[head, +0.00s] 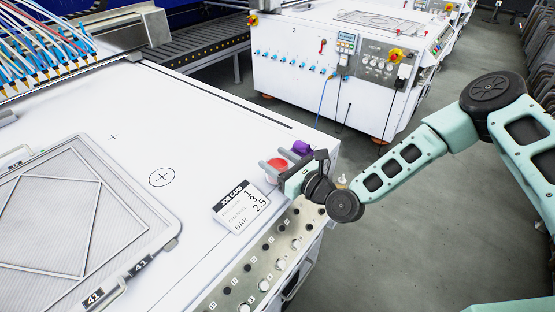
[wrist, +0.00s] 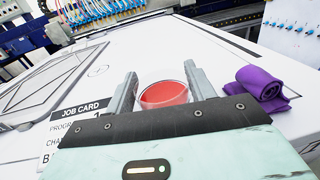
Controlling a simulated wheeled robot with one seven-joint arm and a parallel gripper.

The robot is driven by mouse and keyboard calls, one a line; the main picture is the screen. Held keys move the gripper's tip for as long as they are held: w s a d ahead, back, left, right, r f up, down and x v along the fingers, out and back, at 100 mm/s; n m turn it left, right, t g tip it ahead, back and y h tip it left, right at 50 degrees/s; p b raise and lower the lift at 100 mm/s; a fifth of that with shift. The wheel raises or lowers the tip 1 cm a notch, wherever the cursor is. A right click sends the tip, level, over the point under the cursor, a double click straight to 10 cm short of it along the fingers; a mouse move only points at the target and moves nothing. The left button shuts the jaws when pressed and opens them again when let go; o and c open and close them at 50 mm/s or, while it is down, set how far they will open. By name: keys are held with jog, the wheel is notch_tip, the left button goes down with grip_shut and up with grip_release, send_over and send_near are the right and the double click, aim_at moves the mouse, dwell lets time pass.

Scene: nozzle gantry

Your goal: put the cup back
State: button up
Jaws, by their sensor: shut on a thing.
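The cup (head: 276,166) is clear-walled with red inside, near the right front corner of the white machine top (head: 200,120). In the wrist view the cup (wrist: 164,93) sits between the two grey fingers of my gripper (wrist: 160,78). The gripper (head: 278,160) is shut on it from the side. The cup looks upright. Its base is hidden, so I cannot tell whether it touches the surface.
A purple rolled cloth (head: 301,147) lies just beside the gripper, also at right in the wrist view (wrist: 262,84). A job card (head: 241,207) lies in front of the cup. A framed mesh panel (head: 80,205) is at left. A circled cross (head: 162,177) marks bare surface.

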jog(key=shift+f, duration=0.2)
jog(key=o, duration=1.2)
jog(key=shift+c, duration=0.2)
jog(key=shift+r, duration=0.15)
